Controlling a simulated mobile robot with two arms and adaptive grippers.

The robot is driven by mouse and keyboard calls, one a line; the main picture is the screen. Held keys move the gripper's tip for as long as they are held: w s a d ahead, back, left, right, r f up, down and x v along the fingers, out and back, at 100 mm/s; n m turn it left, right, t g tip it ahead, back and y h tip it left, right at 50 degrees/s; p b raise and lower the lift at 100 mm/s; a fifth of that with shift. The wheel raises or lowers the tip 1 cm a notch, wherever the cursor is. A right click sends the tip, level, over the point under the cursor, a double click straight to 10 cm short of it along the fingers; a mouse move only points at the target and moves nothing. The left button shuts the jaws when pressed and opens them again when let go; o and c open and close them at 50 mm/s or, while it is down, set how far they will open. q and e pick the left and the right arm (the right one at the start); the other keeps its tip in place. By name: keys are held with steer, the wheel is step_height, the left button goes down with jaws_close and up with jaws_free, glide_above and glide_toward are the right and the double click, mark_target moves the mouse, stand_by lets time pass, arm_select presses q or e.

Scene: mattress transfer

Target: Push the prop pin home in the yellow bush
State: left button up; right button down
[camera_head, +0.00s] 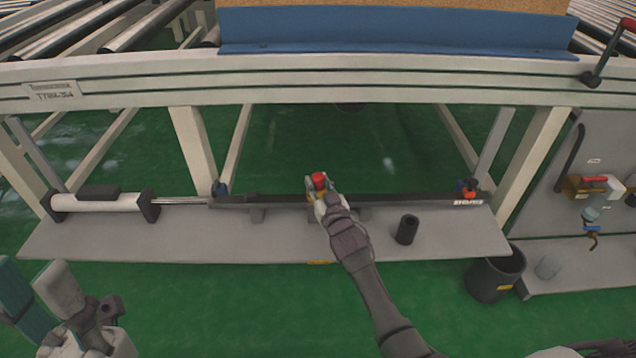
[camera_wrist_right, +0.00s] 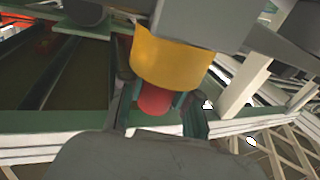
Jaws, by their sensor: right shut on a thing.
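My right gripper (camera_head: 320,194) is at the middle of the long dark bar on the grey shelf. It is shut on the prop pin, whose red head (camera_head: 318,179) shows at the fingertips. In the right wrist view the red head (camera_wrist_right: 153,101) sits between the teal finger pads, against or very close to the yellow bush (camera_wrist_right: 172,62). The pin's shank is hidden, so its depth in the bush cannot be told. My left gripper (camera_head: 82,305) is at the lower left, away from the bar; its jaw state is unclear.
The dark bar (camera_head: 400,199) joins a white cylinder (camera_head: 100,202) by a bright rod. A dark cup (camera_head: 407,230) stands on the shelf (camera_head: 270,240). A black bin (camera_head: 494,280) is on the floor at right. The conveyor frame's beam (camera_head: 330,80) crosses above. A valve panel (camera_head: 560,230) stands at right.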

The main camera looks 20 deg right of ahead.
steer(key=shift+f, duration=0.2)
steer(key=c, duration=0.7)
jaws_free()
steer(key=shift+c, duration=0.2)
steer(key=s, duration=1.2)
steer(key=shift+d, duration=0.2)
